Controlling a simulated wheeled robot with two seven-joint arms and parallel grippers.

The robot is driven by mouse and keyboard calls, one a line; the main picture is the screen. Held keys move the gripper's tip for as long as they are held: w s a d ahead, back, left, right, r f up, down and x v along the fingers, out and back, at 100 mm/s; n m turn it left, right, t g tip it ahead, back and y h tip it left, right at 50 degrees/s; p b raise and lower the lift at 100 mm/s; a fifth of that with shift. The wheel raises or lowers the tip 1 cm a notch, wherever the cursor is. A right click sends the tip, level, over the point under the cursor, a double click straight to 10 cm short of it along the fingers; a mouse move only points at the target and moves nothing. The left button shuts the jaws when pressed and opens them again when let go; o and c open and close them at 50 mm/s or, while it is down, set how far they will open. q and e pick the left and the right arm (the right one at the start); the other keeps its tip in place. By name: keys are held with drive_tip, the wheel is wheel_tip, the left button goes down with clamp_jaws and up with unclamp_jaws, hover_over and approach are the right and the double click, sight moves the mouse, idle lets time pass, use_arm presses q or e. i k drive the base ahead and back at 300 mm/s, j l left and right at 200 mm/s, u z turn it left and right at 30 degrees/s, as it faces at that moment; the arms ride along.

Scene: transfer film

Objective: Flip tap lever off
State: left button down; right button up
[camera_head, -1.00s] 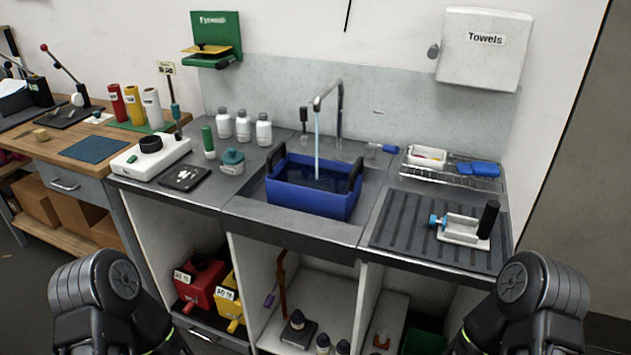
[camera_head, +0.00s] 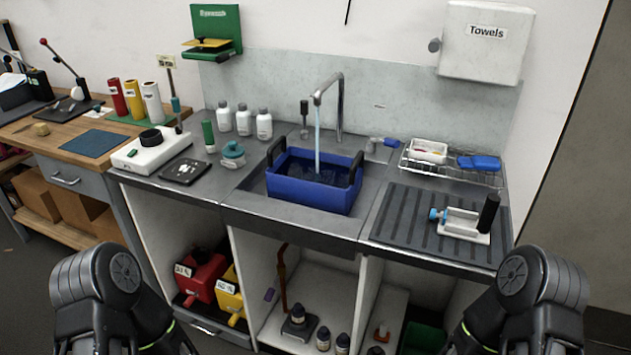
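A metal tap (camera_head: 340,105) stands behind the sink, and a stream of water (camera_head: 317,140) runs from its spout. The water falls into a blue tub (camera_head: 310,195) with black handles in the sink. An upright lever with a dark grip (camera_head: 304,112) stands just left of the tap; it looks like the tap lever. A small blue-and-grey fitting (camera_head: 384,143) lies to the right of the tap; I cannot tell what it is. Only my dark arm links show at the lower left and right. Both grippers are out of view, with neither arm near the tap.
White bottles (camera_head: 243,121) and a teal-lidded jar (camera_head: 232,153) stand left of the sink. To the right are a wire rack (camera_head: 450,172) and a ridged drainboard (camera_head: 400,215) with a clamp-like device. Below are open cupboards. A towel dispenser (camera_head: 485,60) hangs on the wall.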

sight(388, 141)
drive_tip(key=i+j+z, duration=0.1)
drive_tip(key=i+j, duration=0.85)
drive_tip(key=j, duration=0.15)
